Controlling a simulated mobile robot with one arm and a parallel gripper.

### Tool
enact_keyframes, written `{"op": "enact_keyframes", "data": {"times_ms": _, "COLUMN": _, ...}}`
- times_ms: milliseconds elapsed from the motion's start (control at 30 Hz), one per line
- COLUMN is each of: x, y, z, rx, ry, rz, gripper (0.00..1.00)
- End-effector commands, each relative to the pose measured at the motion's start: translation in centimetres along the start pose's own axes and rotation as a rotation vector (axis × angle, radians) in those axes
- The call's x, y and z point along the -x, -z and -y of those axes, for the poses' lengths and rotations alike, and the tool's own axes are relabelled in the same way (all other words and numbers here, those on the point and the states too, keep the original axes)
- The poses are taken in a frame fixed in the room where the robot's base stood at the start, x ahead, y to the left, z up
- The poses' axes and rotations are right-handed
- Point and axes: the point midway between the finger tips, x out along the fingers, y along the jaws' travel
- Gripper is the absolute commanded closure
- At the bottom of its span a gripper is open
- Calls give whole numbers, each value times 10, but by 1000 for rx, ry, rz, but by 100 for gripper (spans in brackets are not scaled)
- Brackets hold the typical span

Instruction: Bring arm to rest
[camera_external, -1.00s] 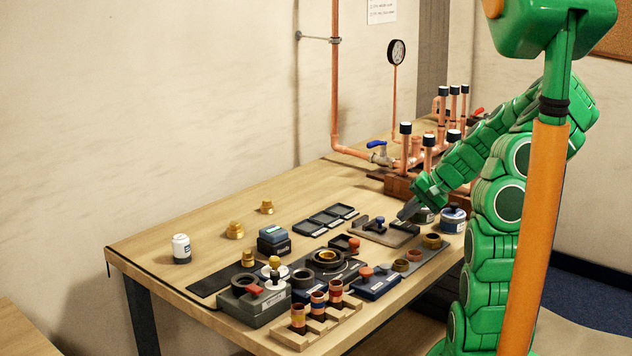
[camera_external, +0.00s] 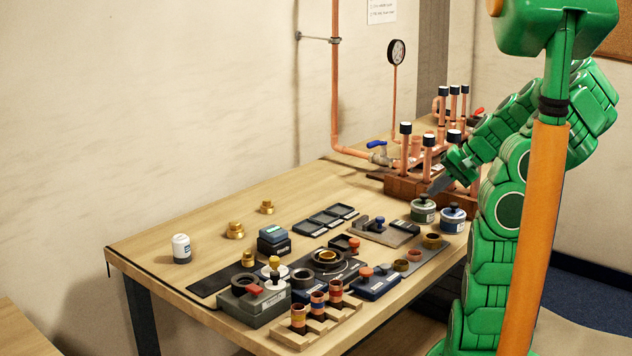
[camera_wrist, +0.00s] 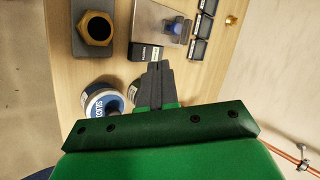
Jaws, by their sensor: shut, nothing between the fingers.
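My gripper (camera_external: 440,184) is at the end of my green arm, raised above the right part of the workbench (camera_external: 190,225). It is in front of the copper manifold (camera_external: 428,160) and just above and behind two round tins, one grey-green (camera_external: 423,210) and one blue (camera_external: 452,218). In the wrist view my dark gripper fingers (camera_wrist: 155,72) are together with nothing between them. The blue tin (camera_wrist: 102,102) shows beside them there, and part of the other tin is hidden by the fingers.
A grey plate with a blue-knobbed stamp (camera_external: 380,224) lies left of the tins. Several trays, rings and fittings cover the bench's middle and front. A white jar (camera_external: 181,249) stands at the left. A pressure gauge (camera_external: 397,52) and copper pipe (camera_external: 335,80) rise behind.

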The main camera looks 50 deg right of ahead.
Motion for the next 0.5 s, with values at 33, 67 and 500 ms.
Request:
{"op": "enact_keyframes", "data": {"times_ms": 33, "x": 0, "y": 0, "z": 0, "rx": 0, "ry": 0, "rz": 0, "gripper": 100}}
{"op": "enact_keyframes", "data": {"times_ms": 67, "x": 0, "y": 0, "z": 0, "rx": 0, "ry": 0, "rz": 0, "gripper": 100}}
{"op": "enact_keyframes", "data": {"times_ms": 500, "x": -4, "y": -6, "z": 7, "rx": 20, "ry": -8, "rz": 14, "gripper": 100}}
